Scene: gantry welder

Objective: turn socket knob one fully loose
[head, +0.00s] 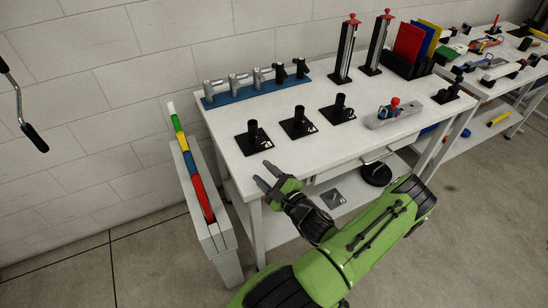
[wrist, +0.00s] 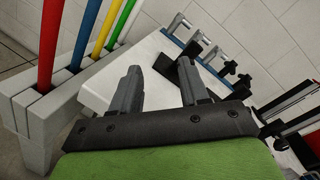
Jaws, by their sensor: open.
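Three black sockets with square base plates and upright tubes stand in a row on the white table (head: 230,160). The nearest-left socket (head: 253,134) is beside the table's left front corner; the middle socket (head: 299,122) and the right socket (head: 342,108) follow. Small pale marks show on their bases, but I cannot read which is one, and no knob is clear. My gripper (head: 262,174) is open and empty, at the front edge near the left socket, apart from it. In the wrist view my gripper (wrist: 158,72) is open, with a black socket part (wrist: 188,74) partly hidden behind its right finger.
A blue rail (head: 240,96) with several grey and black clamps lies at the table's back. A white rack (head: 198,190) with coloured rods stands left of the table. A grey tool with a red knob (head: 394,108) lies to the right. Two tall red-topped posts (head: 345,50) stand behind.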

